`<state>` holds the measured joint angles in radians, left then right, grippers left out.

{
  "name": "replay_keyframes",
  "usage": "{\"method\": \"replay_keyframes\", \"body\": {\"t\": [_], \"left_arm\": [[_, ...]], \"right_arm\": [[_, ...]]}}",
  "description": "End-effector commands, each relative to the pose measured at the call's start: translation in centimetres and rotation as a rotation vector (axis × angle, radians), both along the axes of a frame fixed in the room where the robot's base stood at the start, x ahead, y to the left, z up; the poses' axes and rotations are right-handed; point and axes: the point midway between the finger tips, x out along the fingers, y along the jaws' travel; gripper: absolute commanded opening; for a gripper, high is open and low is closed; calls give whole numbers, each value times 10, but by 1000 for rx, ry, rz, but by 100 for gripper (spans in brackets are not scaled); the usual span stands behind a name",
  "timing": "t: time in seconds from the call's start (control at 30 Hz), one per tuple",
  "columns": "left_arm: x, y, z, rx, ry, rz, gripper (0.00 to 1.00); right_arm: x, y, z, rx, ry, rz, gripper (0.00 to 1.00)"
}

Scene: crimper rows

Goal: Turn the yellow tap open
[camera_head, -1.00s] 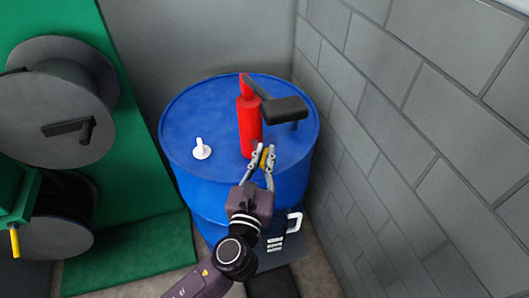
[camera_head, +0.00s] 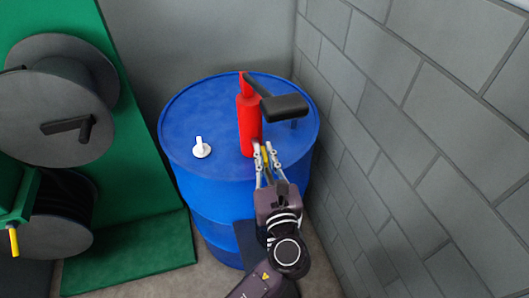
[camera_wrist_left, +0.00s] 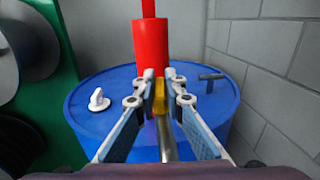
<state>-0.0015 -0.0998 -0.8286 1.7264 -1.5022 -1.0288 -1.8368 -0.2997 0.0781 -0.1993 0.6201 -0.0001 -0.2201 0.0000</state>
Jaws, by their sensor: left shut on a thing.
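A red hand pump (camera_head: 248,124) stands upright on a blue drum (camera_head: 222,178); it also shows in the left wrist view (camera_wrist_left: 154,50). The small yellow tap (camera_wrist_left: 160,97) is at the front of the pump, above a metal spout (camera_wrist_left: 166,138). My left gripper (camera_head: 265,149) has its fingers on either side of the tap and is shut on it, partly hiding it. In the left wrist view the two fingertips (camera_wrist_left: 160,80) flank the yellow piece just in front of the red body. My right gripper is in neither view.
The pump's black handle (camera_head: 284,107) reaches right over the drum lid. A white cap (camera_head: 201,148) sits on the lid at the left. A grey block wall (camera_head: 410,120) rises close on the right. A green stand with reels (camera_head: 60,110) is on the left.

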Motion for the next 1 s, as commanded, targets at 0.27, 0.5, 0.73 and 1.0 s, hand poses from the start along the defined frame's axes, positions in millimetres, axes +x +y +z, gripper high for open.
{"method": "replay_keyframes", "body": {"t": [0.27,0.5,0.73,1.0], "left_arm": [[0,1,-2,0,3,0,18],[0,0,-1,1,2,-1,28],[-7,-1,-2,0,3,-2,28],[-57,-11,-3,0,6,-3,28]], "right_arm": [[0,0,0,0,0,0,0],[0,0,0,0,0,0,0],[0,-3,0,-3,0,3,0],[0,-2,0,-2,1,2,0]]}}
